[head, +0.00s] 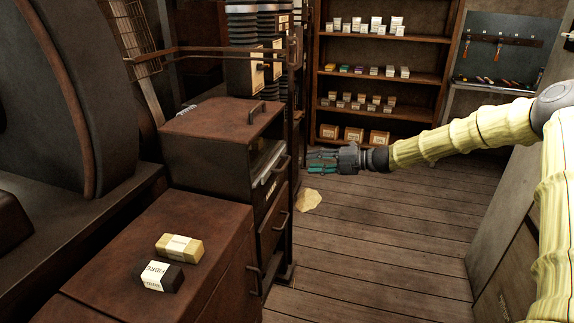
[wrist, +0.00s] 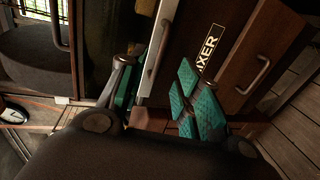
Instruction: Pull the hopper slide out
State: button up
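The hopper slide is not clearly identifiable. A dark cabinet (head: 215,152) has a pale metal strip (head: 266,156) and a handle (head: 283,168) at the top of its front. In the wrist view my gripper (wrist: 158,92) is open, with teal pads spread apart. A pale grey bar (wrist: 156,58) shows between and beyond the fingers; contact cannot be told.
A lower drawer has a handle (wrist: 254,76). Shelves (head: 380,55) with boxes stand behind. The plank floor (head: 385,240) is mostly clear, with a pale patch (head: 308,200).

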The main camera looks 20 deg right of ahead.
aim_at(287, 162)
jog(key=p+x, duration=0.1)
jog(key=x, duration=0.9)
jog(key=shift+a+f, duration=0.15)
jog(key=shift+f, duration=0.05)
grip_shut()
